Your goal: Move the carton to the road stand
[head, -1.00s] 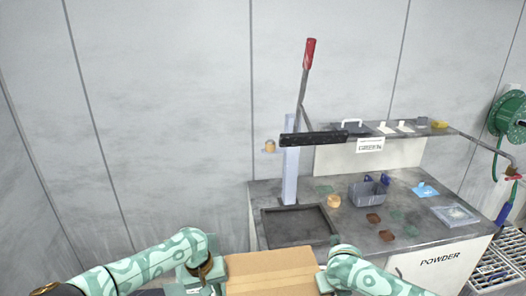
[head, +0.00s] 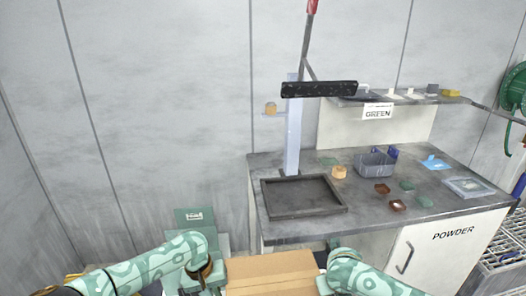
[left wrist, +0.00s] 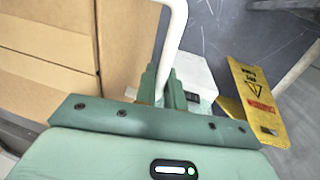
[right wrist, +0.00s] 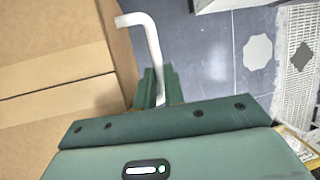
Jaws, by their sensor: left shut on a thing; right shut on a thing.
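The brown carton (head: 271,268) is at the bottom of the head view, between my two grippers. Its flaps and side fill the left of the left wrist view (left wrist: 50,62) and of the right wrist view (right wrist: 55,50). My left gripper (left wrist: 163,88) is shut on a white bent bar (left wrist: 172,38) beside the carton. My right gripper (right wrist: 156,88) is shut on a similar white bar (right wrist: 150,42) on the carton's other side. The carton's lower part is hidden. I cannot make out the road stand for certain.
A grey workbench (head: 400,213) with a black tray (head: 300,212) and cabinet stands ahead to the right. A green panel (head: 195,216) stands behind my left arm. A yellow warning sign (left wrist: 262,105) is near my left gripper. Grating (head: 500,258) lies at far right.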

